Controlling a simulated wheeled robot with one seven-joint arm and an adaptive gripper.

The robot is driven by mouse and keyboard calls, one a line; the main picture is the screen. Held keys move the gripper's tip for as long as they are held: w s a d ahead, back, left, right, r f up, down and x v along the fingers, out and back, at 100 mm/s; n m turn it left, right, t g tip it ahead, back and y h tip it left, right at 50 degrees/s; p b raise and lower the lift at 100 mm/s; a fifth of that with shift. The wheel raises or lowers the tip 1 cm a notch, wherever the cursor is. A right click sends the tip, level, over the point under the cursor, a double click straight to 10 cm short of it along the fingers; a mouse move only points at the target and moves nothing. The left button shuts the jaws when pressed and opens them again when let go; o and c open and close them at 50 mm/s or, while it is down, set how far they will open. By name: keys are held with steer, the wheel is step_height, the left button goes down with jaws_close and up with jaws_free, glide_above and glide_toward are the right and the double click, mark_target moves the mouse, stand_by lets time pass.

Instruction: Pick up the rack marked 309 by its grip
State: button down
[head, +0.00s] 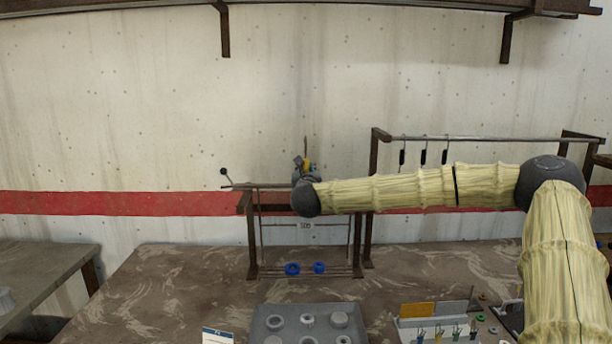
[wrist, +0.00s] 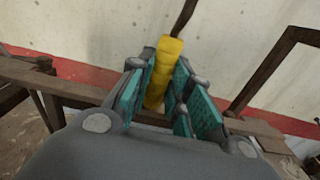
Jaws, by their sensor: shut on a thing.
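A thin metal rack (head: 305,225) with a small label plate hangs upright at the brown stand (head: 252,235) on the table; the label is too small to read surely. Two blue rings (head: 292,268) show at its lower bar. Its yellow grip (wrist: 163,72) stands between the teal finger pads in the wrist view. My gripper (head: 304,166) is at the top of the rack and shut on this grip; it also shows in the wrist view (wrist: 166,85). A dark rod rises above the grip. My wrist hides part of the rack's top in the head view.
A rail (head: 480,139) with several black hangers stands behind my arm at right. A grey tray (head: 262,322) with several round parts and a holder (head: 408,328) with coloured pieces lie in front. A rod with a black ball (head: 224,172) sticks out left. The table's left is clear.

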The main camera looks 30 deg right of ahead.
steer(key=b+v, duration=0.3)
steer(key=v, duration=0.6)
stand_by(0.9)
steer(key=shift+r, duration=0.15)
